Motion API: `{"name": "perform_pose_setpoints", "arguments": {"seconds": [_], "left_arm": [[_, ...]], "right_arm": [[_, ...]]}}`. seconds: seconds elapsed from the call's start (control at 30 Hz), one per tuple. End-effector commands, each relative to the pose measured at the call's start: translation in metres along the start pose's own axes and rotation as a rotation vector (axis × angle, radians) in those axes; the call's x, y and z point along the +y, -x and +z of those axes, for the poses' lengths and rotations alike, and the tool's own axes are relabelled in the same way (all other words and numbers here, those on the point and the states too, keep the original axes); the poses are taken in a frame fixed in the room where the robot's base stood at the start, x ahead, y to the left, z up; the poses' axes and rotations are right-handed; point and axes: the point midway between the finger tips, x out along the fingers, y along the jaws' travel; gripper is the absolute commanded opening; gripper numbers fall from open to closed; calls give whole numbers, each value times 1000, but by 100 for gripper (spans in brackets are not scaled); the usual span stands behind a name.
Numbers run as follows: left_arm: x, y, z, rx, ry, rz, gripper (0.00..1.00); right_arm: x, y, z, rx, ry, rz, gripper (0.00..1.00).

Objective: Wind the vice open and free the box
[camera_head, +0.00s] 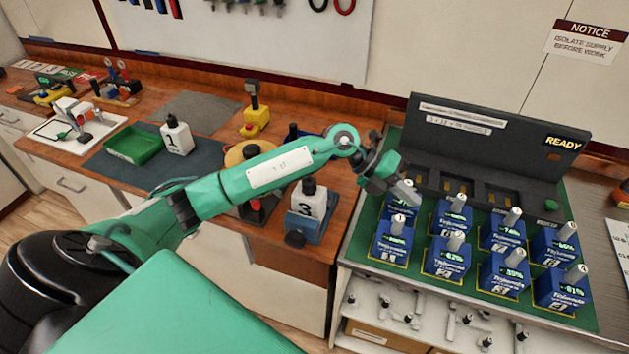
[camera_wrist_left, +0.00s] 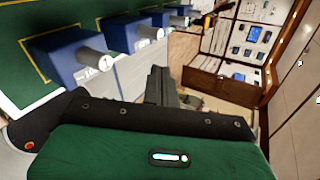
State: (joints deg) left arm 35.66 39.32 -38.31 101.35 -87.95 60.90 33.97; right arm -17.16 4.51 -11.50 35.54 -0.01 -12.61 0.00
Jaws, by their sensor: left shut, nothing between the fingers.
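I cannot clearly make out a vice. Several blue boxes (camera_head: 393,243) with grey posts and green displays stand in two rows on a green mat (camera_head: 352,243). My left gripper (camera_head: 411,196) is shut and empty, just above the left boxes. It also shows in the wrist view (camera_wrist_left: 160,85), with blue boxes (camera_wrist_left: 68,58) beside it. My right gripper is not in view.
A dark panel (camera_head: 440,150) reading READY stands behind the boxes. A white bottle marked 1 (camera_head: 176,139) and a green tray (camera_head: 131,146) are on the bench at left. My left arm hides part of the bench. A lower shelf (camera_head: 365,300) holds small parts.

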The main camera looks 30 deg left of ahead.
Motion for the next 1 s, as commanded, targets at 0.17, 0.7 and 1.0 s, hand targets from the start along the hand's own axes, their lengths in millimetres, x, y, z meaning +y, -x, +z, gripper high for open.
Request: {"name": "perform_pose_setpoints", "arguments": {"seconds": [0.17, 0.7, 1.0], "left_arm": [[67, 66, 32, 60, 5, 436, 0], [134, 206, 58, 66, 197, 1025, 0], [179, 177, 50, 70, 198, 1021, 0]], "right_arm": [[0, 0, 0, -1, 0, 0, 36], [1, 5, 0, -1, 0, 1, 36], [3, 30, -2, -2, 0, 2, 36]]}}
